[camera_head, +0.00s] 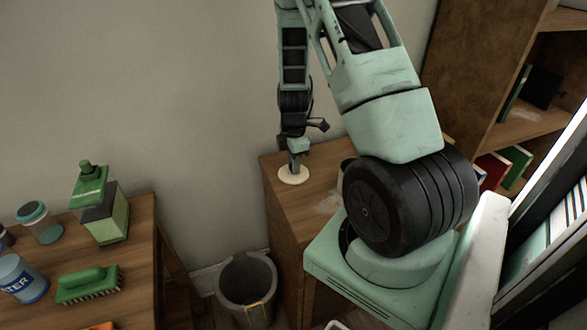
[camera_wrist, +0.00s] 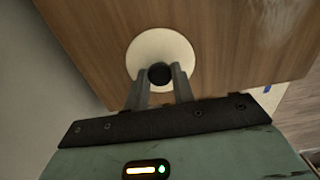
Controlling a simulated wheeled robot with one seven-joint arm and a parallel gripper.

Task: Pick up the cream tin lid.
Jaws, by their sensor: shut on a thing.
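The cream tin lid (camera_head: 293,179) is a pale round disc on the wooden cabinet top, near its back left corner. My gripper (camera_head: 294,165) points down over the lid from above. In the wrist view my gripper's fingers (camera_wrist: 160,78) stand on both sides of the knob and are shut on it. I cannot tell whether the lid is lifted off the wood.
The wooden cabinet (camera_head: 282,220) has a pale smudge on top, and a partly hidden container (camera_head: 346,166) stands behind my arm. A grey bin (camera_head: 246,287) is on the floor. A left table (camera_head: 140,240) holds bottles and a green brush (camera_head: 88,284). A bookshelf (camera_head: 455,60) stands right.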

